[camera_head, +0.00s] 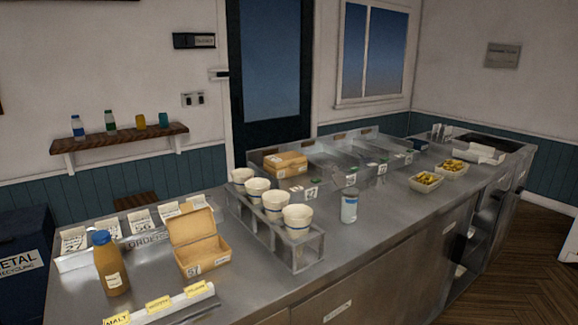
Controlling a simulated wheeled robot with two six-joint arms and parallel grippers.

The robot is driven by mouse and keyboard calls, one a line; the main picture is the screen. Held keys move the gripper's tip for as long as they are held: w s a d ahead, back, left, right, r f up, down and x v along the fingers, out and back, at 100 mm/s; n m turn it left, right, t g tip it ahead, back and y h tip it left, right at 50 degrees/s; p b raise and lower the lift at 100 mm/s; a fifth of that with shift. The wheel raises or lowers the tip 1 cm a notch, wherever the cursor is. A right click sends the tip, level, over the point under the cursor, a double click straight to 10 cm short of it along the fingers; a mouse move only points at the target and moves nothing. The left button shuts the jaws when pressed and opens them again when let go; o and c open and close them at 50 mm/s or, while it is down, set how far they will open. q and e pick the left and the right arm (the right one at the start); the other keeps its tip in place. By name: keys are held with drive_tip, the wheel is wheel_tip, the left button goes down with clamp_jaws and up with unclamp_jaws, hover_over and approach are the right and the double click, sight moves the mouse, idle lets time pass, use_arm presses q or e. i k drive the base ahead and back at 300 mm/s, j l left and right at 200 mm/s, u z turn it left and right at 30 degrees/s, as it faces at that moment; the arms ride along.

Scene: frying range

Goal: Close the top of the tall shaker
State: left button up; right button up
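A tall white-and-blue cylinder (349,207), which looks like the shaker, stands upright on the steel counter, right of the cup rack. It has a pale label and a grey top. The top is too small to tell whether it is open or closed. Neither of my grippers is in view.
A rack (282,237) holds several paper cups left of the cylinder. An open cardboard box (205,258) and a brown bottle with a blue cap (112,268) stand further left. Filled food trays (426,183) sit at the right. The counter (392,219) is clear right of the cylinder.

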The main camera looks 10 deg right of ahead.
sight(340, 179)
drive_tip(key=i+l+u, duration=0.2)
drive_tip(key=l, duration=0.3)
drive_tip(key=i+l+u, duration=0.2)
drive_tip(key=l, duration=0.3)
drive_tip(key=l+u, duration=0.2)
drive_tip(key=l, duration=0.35)
drive_tip(key=i+l+u, duration=0.2)
drive_tip(key=l, duration=0.35)
drive_tip(key=k+j, duration=0.05)
drive_tip(key=k, duration=0.05)
